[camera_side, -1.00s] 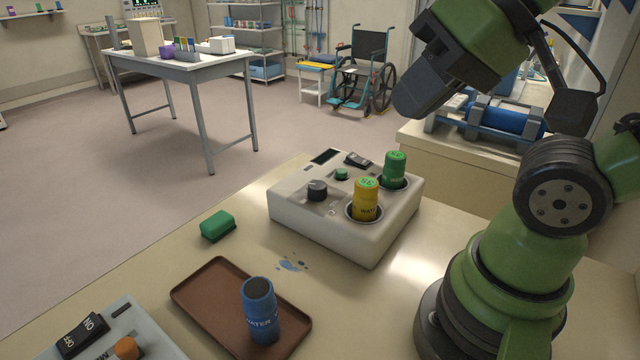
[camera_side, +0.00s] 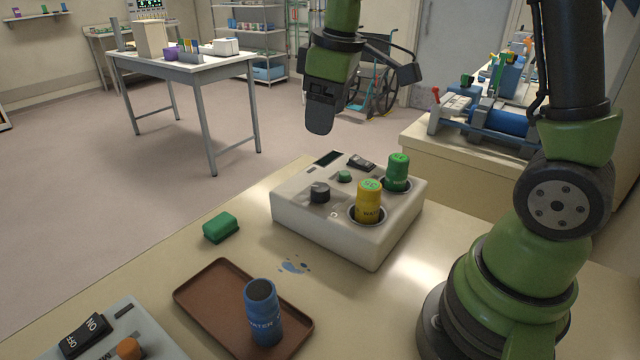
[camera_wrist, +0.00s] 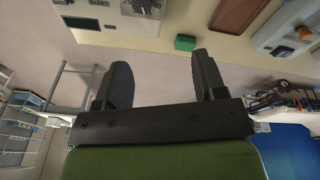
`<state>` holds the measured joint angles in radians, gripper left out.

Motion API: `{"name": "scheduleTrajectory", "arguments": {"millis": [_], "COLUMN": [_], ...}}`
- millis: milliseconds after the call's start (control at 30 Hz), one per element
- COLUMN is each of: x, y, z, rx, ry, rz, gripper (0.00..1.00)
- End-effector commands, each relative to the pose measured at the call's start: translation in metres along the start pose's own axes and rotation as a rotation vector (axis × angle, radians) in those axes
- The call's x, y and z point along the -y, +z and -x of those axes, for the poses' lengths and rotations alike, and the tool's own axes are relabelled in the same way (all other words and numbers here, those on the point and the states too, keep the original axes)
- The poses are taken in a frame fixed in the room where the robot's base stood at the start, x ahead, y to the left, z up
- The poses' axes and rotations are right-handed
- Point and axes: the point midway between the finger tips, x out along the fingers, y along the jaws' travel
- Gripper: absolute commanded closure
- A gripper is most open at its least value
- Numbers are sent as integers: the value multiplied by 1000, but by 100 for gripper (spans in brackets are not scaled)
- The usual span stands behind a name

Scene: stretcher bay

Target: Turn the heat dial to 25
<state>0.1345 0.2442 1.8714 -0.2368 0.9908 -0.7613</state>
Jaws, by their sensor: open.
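A black dial (camera_side: 320,192) sits on the top of a white device (camera_side: 335,232) on the bench. In the wrist view the dial (camera_wrist: 141,5) is cut by the top edge, with small scale marks beside it; I cannot read its setting. My gripper (camera_side: 319,128) hangs above and behind the device, fingers pointing down, apart from the dial. In the wrist view my gripper (camera_wrist: 163,76) has its two fingers spread with nothing between them.
A yellow can (camera_side: 368,203) and a green can (camera_side: 397,173) stand in the device's wells. A green button (camera_side: 344,176) and a rocker switch (camera_side: 361,162) are near the dial.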

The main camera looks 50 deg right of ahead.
Motion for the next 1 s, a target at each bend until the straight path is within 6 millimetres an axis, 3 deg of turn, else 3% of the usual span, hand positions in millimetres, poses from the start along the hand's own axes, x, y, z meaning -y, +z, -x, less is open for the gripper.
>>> {"name": "scheduleTrajectory", "arguments": {"millis": [33,200,467,800,1000], "x": [-9,-28,-34,-32,-32], "y": [-4,-10,-9,1,4], "z": [-18,-56,-82,-142,-164], "rx": [42,126,158,157,155], "ry": [-8,-30,-43,-44,-42], "rz": [50,192,249,246,246], "gripper": [36,36,36,36,36]}}
